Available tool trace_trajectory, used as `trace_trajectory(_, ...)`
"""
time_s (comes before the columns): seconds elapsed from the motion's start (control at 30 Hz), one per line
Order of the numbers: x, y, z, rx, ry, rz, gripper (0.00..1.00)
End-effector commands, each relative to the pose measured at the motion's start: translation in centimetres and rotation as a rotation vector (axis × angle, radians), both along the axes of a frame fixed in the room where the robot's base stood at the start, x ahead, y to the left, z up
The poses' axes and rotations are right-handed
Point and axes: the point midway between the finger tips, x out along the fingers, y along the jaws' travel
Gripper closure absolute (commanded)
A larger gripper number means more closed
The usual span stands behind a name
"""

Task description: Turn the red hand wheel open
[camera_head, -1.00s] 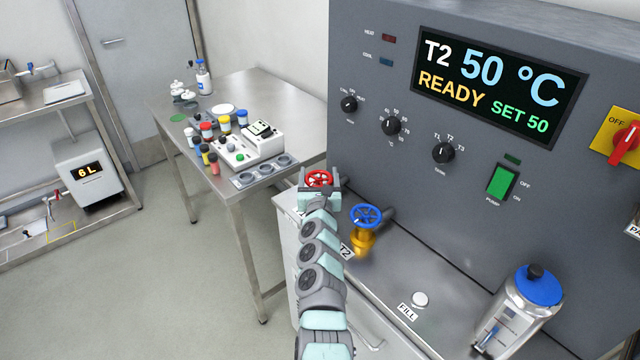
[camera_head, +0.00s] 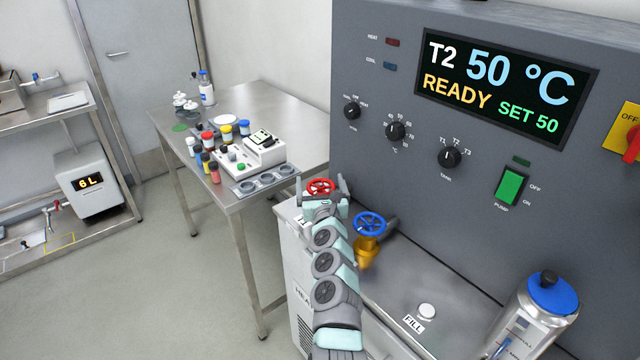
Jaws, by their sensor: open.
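The red hand wheel (camera_head: 320,186) shows just beyond the end of my arm, by the left end of the grey machine. Its lower part and its valve body are hidden behind my arm. My gripper (camera_head: 320,190) is open, with one finger on each side of the wheel in this view. Whether the fingers touch the rim cannot be told. A blue hand wheel (camera_head: 370,223) on a yellow valve body stands to the right of my arm.
The grey control panel (camera_head: 400,190) rises close on the right. A steel bottle with a blue lid (camera_head: 550,292) stands on the bench at the lower right. A steel table (camera_head: 285,110) with jars and a small device stands at the back left. The floor at left is clear.

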Motion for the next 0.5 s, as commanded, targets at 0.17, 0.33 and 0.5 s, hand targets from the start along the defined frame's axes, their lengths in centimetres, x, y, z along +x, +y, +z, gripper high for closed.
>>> trace_trajectory(0.17, 0.0, 0.0, 0.0, 0.0, 0.001, 0.0, 0.06)
trace_trajectory(0.33, 0.0, -0.1, 1.6, 0.001, 0.001, -0.001, 0.06)
trace_trajectory(0.5, 0.0, -0.1, 4.7, 0.0, 0.0, -0.001, 0.06)
